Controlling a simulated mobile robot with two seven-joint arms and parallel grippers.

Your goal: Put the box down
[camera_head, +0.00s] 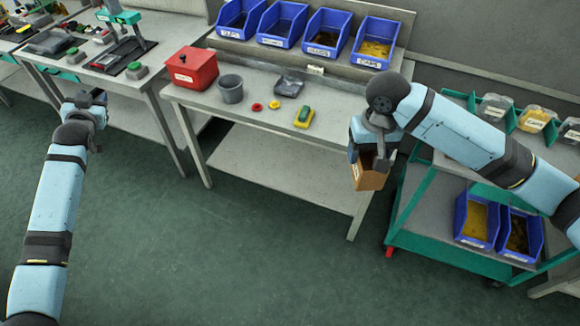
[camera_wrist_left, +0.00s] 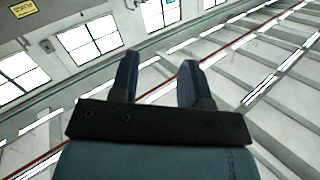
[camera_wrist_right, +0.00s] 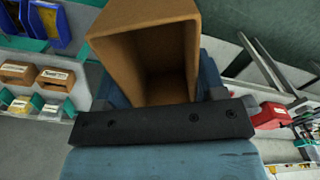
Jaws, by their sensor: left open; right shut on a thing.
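The box (camera_head: 369,176) is a brown open-topped container held by my right gripper (camera_head: 372,152), in front of the right end of the middle workbench. In the right wrist view the box (camera_wrist_right: 146,50) fills the space between the fingers, its open side facing the camera, and its inside looks empty. The fingers are mostly hidden behind it. My left gripper (camera_head: 92,98) is at the left, near the left workbench. In the left wrist view its two fingers (camera_wrist_left: 160,78) are apart with nothing between them.
The middle workbench (camera_head: 262,117) carries a red box (camera_head: 191,67), a grey cup (camera_head: 230,89), small parts and a row of blue bins (camera_head: 327,31). A green trolley (camera_head: 425,220) with blue bins stands at the right. Bare floor (camera_head: 210,260) lies in front.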

